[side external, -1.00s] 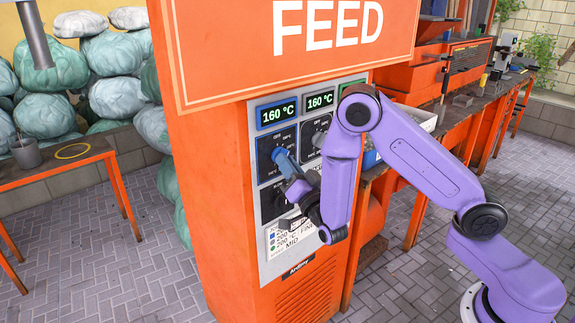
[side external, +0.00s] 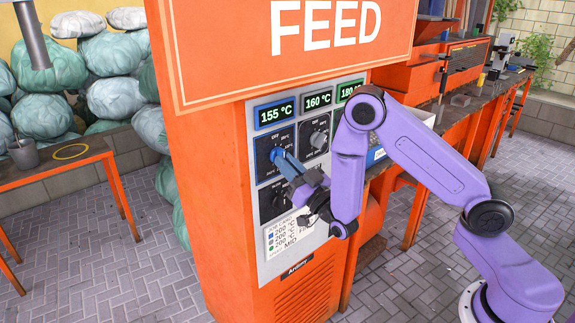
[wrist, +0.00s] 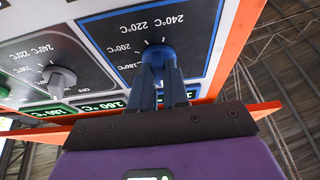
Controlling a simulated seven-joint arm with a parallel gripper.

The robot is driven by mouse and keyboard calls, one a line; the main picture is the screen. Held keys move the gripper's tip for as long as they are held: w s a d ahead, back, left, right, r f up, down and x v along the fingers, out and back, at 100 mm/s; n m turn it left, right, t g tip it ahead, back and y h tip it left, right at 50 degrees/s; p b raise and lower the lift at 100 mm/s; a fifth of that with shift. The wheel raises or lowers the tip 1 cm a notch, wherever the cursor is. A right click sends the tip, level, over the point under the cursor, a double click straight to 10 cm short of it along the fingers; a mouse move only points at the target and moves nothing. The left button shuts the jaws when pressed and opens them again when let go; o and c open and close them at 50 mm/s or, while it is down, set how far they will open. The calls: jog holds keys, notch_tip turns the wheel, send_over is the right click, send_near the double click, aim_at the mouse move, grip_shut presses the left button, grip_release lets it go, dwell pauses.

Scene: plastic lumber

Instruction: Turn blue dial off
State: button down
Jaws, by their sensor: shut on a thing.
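The blue dial (side external: 277,155) sits on a dark, blue-edged panel at the upper left of the control plate on the orange machine. The display above it (side external: 275,113) reads 155 °C. My gripper (side external: 284,161) reaches it from the right and is shut on it. In the wrist view the blue dial (wrist: 158,56) stands between my two fingertips (wrist: 160,70), which partly hide it. Temperature marks such as 200, 220 and 240 °C show around it there. The dial's exact pointer direction is hidden by my fingers.
A grey dial (side external: 318,138) is just right of the blue one, under a 160 °C display (side external: 318,100). A black dial (side external: 277,200) lies below it, close to my gripper. A label card (side external: 288,236) is lower down. An orange table (side external: 70,165) stands left.

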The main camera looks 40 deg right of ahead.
jog(key=shift+f, duration=0.15)
jog(key=c, duration=1.1)
grip_release()
jog(key=shift+s, duration=0.2)
jog(key=shift+v, duration=3.5)
jog(key=shift+s, duration=0.1)
